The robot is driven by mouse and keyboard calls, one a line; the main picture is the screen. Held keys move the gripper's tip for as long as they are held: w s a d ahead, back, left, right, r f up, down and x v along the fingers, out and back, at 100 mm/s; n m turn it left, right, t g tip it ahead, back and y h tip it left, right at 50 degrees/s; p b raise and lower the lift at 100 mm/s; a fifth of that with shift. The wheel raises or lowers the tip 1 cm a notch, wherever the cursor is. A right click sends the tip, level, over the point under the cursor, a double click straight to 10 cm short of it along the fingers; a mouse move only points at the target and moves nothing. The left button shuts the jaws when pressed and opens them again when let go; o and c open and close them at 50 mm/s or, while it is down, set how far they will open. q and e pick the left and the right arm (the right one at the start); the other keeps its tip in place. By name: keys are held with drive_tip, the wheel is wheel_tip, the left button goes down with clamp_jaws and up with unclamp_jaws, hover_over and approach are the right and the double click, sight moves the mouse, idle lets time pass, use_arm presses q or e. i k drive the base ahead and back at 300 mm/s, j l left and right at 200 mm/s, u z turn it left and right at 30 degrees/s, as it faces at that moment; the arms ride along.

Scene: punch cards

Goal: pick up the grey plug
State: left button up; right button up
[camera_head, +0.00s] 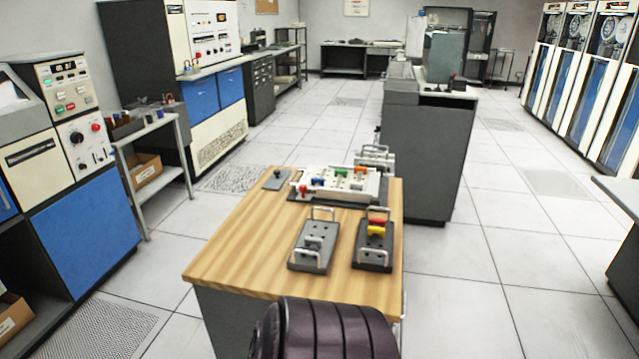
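A small grey plug (314,242) appears to sit in the grey tray (305,258), which has a metal handle at each end. The tray lies on the front part of the wooden table top (235,250). The plug is close in colour to its tray, so its outline is hard to make out. Neither my left nor my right gripper is in view, and nothing is seen touching the plug.
A dark tray (370,258) with a red plug (378,222) and a yellow plug (376,231) lies right of the grey tray. Behind stands a white board (362,195) with coloured pieces. A small dark plate (275,182) lies back left. The table's left front is bare.

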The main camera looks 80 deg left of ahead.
sight(309, 241)
drive_tip(key=u, duration=2.75)
